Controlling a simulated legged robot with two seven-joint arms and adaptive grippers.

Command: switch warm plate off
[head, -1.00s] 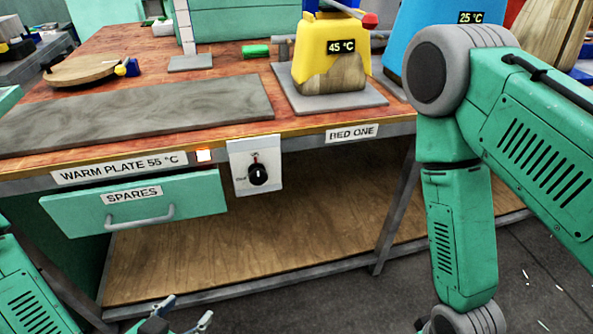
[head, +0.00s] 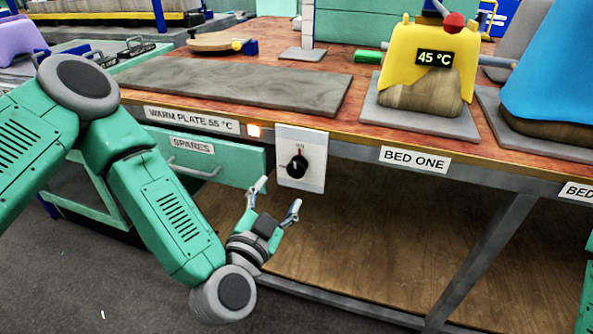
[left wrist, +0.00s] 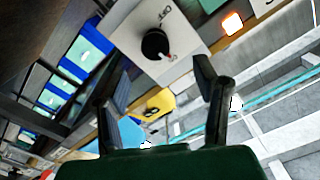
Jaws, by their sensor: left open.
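The warm plate (head: 230,84) is a flat grey slab on the bench top, above the label "WARM PLATE 55 °C" (head: 192,120). Its black rotary knob (head: 297,166) sits on a white switch panel (head: 314,180) on the bench front. The knob also shows in the left wrist view (left wrist: 155,44), its pointer toward the ON mark. In the left wrist view the knob lies ahead, between the fingers' directions. My right gripper is out of view.
The green SPARES drawer (head: 222,161) with its grey handle is left of the panel. A yellow-covered press (head: 397,65) reading 45 °C stands right of the plate. A wooden lower shelf (head: 370,255) lies under the bench. The space before the panel is clear.

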